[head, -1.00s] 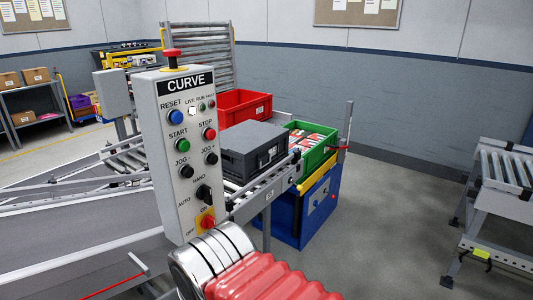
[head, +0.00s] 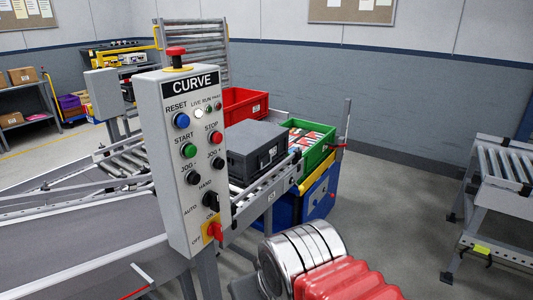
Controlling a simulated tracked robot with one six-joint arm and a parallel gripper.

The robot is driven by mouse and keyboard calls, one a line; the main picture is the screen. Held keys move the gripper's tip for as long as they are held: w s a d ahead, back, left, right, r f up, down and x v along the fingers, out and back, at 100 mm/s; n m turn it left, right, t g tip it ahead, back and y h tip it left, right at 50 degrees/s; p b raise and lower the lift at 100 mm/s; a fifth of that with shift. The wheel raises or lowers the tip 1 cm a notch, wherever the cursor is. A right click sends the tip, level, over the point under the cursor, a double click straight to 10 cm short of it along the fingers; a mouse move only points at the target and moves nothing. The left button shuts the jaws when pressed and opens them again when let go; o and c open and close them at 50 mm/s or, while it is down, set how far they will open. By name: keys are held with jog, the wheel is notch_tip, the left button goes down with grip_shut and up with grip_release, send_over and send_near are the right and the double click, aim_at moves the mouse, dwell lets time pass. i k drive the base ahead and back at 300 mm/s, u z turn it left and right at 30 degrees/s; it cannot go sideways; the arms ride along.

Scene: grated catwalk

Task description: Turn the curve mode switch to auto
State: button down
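The curve control panel (head: 183,228) is a tall grey box headed CURVE, standing left of the middle in the head view. Its black mode switch (head: 210,200) sits low on the face, with HAND printed above it and AUTO to its lower left. The knob is small, and I cannot tell for sure which mark it points to. My arm, with a metal ringed joint and red bellows, shows at the bottom, right of the panel. My gripper is out of view, and nothing of mine visibly touches the switch.
A red-on-yellow on/off switch (head: 213,231) sits just below the mode switch. A red mushroom button (head: 176,53) tops the panel. Conveyors, a dark grey case (head: 256,150), a red bin (head: 244,102) and a green bin (head: 318,155) stand behind.

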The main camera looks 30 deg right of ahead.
aim_at(211, 199)
jog(key=z, duration=0.3)
jog(key=k, duration=0.6)
jog(key=z, duration=0.5)
jog(key=k, duration=0.75)
jog(key=z, duration=0.7)
jog(key=i, duration=1.65)
jog(key=u, duration=0.35)
jog(key=i, duration=0.6)
jog(key=u, duration=0.9)
jog(key=i, duration=0.45)
jog(key=u, duration=0.25)
